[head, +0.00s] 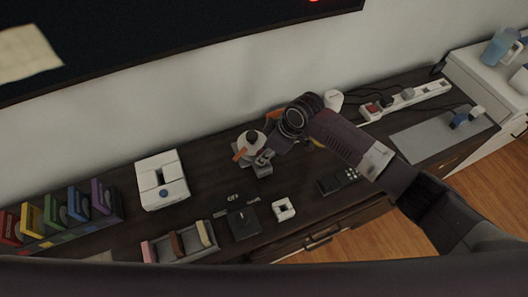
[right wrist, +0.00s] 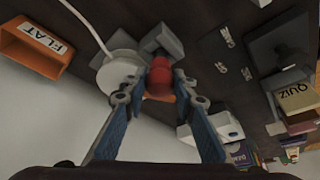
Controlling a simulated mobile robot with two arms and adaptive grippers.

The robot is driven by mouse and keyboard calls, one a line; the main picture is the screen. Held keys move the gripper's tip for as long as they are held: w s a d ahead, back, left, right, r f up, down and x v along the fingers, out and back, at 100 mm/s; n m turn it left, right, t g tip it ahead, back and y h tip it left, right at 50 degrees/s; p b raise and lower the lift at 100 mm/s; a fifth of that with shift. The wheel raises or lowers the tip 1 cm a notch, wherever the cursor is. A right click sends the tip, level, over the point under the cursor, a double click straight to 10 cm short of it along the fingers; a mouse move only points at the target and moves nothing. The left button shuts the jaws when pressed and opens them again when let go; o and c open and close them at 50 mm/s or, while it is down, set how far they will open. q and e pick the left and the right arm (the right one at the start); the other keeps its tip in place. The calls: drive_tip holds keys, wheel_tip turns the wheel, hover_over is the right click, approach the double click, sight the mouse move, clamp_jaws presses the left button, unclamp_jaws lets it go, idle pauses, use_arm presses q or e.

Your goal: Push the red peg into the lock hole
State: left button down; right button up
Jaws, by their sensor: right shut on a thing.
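My right gripper (right wrist: 159,88) is shut on the red peg (right wrist: 159,78), which sits between the fingertips in the right wrist view. Just past the peg is a grey block (right wrist: 161,40), close to its end. I cannot tell whether they touch, and no lock hole shows clearly. In the head view my right gripper (head: 266,153) is low over the table, beside a grey block (head: 262,170) and a white rounded thing (head: 251,139) with an orange part. The peg cannot be made out in the head view. My left gripper is not in view.
On the dark table stand a white box with a blue button (head: 150,195), a rack with pastel pieces (head: 183,245), a small white block (head: 283,209) and a dark remote (head: 338,181). A white power strip (head: 430,91) lies at right. An orange holder marked FLAT (right wrist: 22,58) is nearby.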

drive_tip(key=shift+f+b, duration=0.65)
drive_tip(key=shift+f, duration=0.55)
drive_tip(key=o, duration=1.2)
drive_tip(key=shift+r, duration=0.1)
drive_tip(key=v, duration=1.2)
drive_tip(key=shift+s+d, duration=0.1)
